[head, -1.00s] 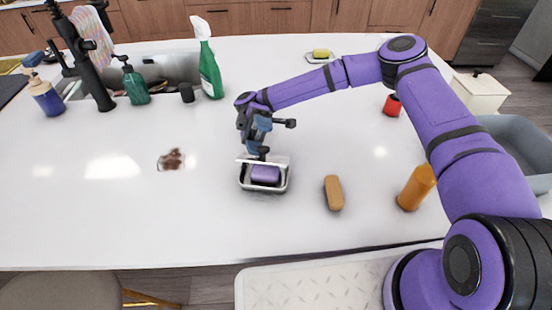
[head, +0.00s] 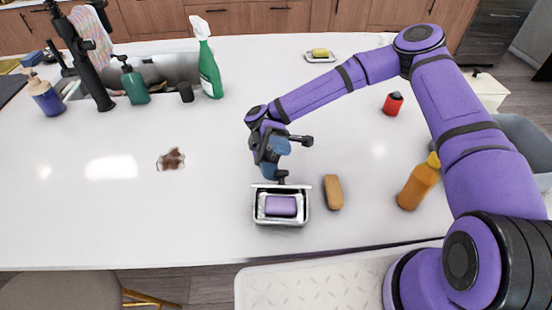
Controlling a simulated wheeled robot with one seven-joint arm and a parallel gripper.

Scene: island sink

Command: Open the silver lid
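A small silver box (head: 303,207) sits on the white counter, with a purple block (head: 281,206) visible inside it. Its top is open toward the camera. A thin silver lid (head: 268,187) shows nearly edge-on along the box's far side. My gripper (head: 281,178) points down just behind that far edge, at or very near the lid. Its fingertips are small and partly hidden, so I cannot tell whether they grip the lid or only touch it.
A tan bar (head: 333,191) lies close to the right of the box, with an orange bottle (head: 419,182) farther right. A green spray bottle (head: 209,68) stands by the sink. The counter's front edge is near the box.

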